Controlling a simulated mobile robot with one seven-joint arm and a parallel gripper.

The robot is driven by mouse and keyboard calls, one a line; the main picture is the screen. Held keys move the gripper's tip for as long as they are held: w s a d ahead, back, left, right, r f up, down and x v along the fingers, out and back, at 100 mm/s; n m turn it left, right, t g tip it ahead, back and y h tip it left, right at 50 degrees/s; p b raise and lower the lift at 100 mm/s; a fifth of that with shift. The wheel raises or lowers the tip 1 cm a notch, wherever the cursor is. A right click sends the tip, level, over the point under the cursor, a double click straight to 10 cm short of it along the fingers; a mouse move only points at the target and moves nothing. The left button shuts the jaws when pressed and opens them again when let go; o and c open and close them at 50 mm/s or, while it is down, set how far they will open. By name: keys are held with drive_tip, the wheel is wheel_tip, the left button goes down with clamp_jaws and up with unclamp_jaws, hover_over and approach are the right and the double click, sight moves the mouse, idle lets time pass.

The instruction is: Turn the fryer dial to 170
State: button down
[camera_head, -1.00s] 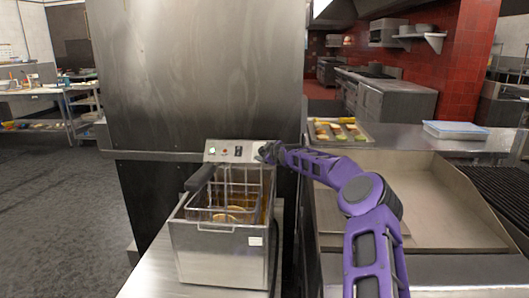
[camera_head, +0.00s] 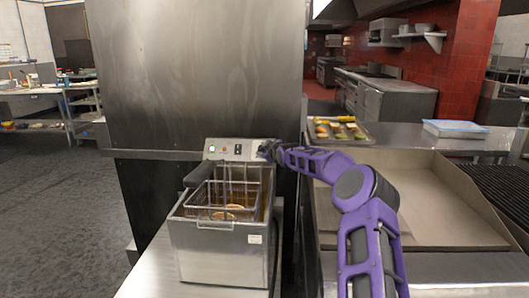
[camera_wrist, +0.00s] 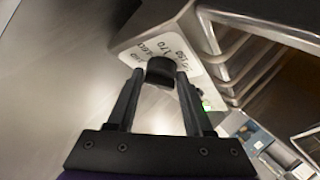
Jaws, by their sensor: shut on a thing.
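The fryer (camera_head: 222,256) is a steel box with a wire basket (camera_head: 228,195) in it, standing on a steel counter. Its control panel (camera_head: 225,149) rises at the back with lights and a switch. The dial (camera_wrist: 160,70) is a round black knob in the wrist view, on a white scale plate (camera_wrist: 186,32) with printed numbers, of which 170 and 150 can be made out. My gripper (camera_wrist: 158,78) has a finger on each side of the dial and is shut on it. In the head view my gripper (camera_head: 266,150) is at the panel's right end and hides the dial.
A tall steel wall (camera_head: 200,70) stands behind the fryer.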

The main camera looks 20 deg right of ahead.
drive_tip(key=shift+a+f+m+t+h+b, duration=0.1)
drive_tip(key=shift+a+m+t+h+b, duration=0.15)
drive_tip(key=shift+m, duration=0.3)
drive_tip(key=shift+a+f+m+t+h+b, duration=0.15)
drive_tip(key=shift+m+h+b, duration=0.2)
drive_tip(key=shift+m, duration=0.2)
drive_tip(key=shift+a+r+m+h, duration=0.1)
drive_tip(key=shift+m+h, duration=1.1)
drive_tip(key=shift+m, duration=0.7)
drive_tip(key=shift+m+h, duration=0.3)
drive_tip(key=shift+m, duration=0.2)
drive_tip(key=shift+c, duration=1.8)
unclamp_jaws()
drive_tip(key=shift+s+r, duration=0.15)
drive_tip(key=shift+s, duration=0.35)
drive_tip(key=v, duration=1.6)
drive_tip(key=shift+s, duration=0.15)
